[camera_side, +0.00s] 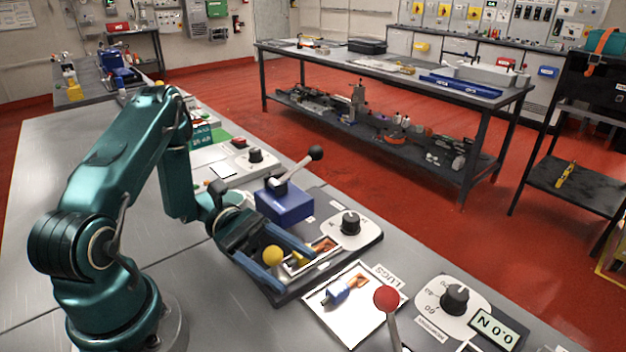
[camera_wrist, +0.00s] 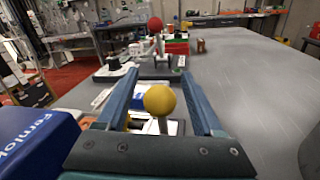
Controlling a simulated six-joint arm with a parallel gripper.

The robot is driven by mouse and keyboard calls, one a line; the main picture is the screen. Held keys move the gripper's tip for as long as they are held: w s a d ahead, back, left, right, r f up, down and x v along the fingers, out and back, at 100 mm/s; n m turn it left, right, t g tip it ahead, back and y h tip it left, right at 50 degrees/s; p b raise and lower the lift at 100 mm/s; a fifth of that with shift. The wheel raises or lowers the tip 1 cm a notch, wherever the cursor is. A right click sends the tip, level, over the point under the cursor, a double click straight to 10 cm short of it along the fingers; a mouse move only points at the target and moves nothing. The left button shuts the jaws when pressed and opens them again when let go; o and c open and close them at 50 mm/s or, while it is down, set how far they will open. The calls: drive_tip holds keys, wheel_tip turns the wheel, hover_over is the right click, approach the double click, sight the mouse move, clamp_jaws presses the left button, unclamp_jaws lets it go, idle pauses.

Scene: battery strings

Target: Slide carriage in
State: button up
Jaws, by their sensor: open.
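A yellow ball knob (camera_side: 273,255) stands on a short stalk over a dark base plate (camera_side: 372,240). I cannot tell for sure whether this knob belongs to the carriage. My gripper (camera_side: 297,272) is open, its two blue fingers on either side of the knob. In the wrist view the knob (camera_wrist: 160,99) sits between the fingers (camera_wrist: 160,76), with gaps on both sides. Orange and yellow parts show between the fingers in the side view; the fingers partly hide them.
A blue block (camera_side: 284,205) with a black-knobbed lever (camera_side: 315,153) stands beside my gripper. A dial (camera_side: 350,223) sits on the same base. A white LUGS mat (camera_side: 352,325), a red ball lever (camera_side: 387,299) and a readout (camera_side: 495,328) lie nearer the front.

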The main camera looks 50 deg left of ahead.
drive_tip(key=shift+d, duration=0.25)
drive_tip(key=shift+c, duration=0.2)
clamp_jaws()
drive_tip(key=shift+a, duration=0.1)
idle(1.0)
